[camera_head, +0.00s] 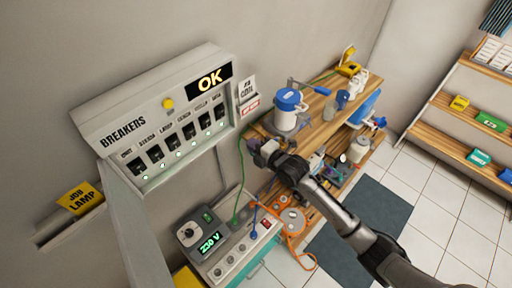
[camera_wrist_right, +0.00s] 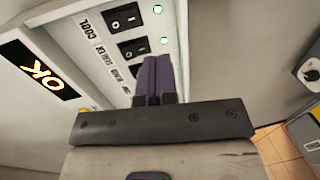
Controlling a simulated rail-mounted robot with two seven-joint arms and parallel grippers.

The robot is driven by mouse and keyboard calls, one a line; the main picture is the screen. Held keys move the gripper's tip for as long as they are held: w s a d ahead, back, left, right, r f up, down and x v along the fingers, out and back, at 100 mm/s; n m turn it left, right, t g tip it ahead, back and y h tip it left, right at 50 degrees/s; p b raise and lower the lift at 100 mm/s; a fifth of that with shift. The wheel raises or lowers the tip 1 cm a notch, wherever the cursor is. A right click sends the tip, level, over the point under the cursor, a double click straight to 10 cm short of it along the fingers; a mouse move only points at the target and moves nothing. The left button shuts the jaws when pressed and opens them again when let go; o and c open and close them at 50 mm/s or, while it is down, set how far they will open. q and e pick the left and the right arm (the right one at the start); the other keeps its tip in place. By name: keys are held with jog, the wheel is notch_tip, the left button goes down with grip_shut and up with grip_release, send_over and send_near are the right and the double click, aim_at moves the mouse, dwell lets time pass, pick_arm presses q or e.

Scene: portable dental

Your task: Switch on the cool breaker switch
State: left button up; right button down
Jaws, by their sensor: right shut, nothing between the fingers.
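The cool breaker switch (camera_wrist_right: 124,17) is a black rocker beside the "COOL" label at the top of the right wrist view. A pale green light glows beside it; I cannot tell its rocker position for sure. In the head view it is the rightmost switch (camera_head: 220,111) on the grey breakers panel (camera_head: 110,122). My right gripper (camera_head: 252,144) is right of and below the panel's right end. In the wrist view its purple fingers (camera_wrist_right: 154,75) are shut and empty, pointing near the second switch (camera_wrist_right: 135,47); contact cannot be told. My left gripper is out of view.
The panel's lit display (camera_head: 210,79) reads "OK", with a yellow button (camera_head: 168,103) nearby. Below stands a power unit (camera_head: 205,245) reading 230 V, with cables. A cluttered wooden bench (camera_head: 325,125) is at the right. Open tiled floor (camera_head: 440,215) lies further right.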

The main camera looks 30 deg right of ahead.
jog(key=shift+s+d+f, duration=0.1)
jog(key=shift+s+d, duration=0.1)
jog(key=shift+s, duration=0.4)
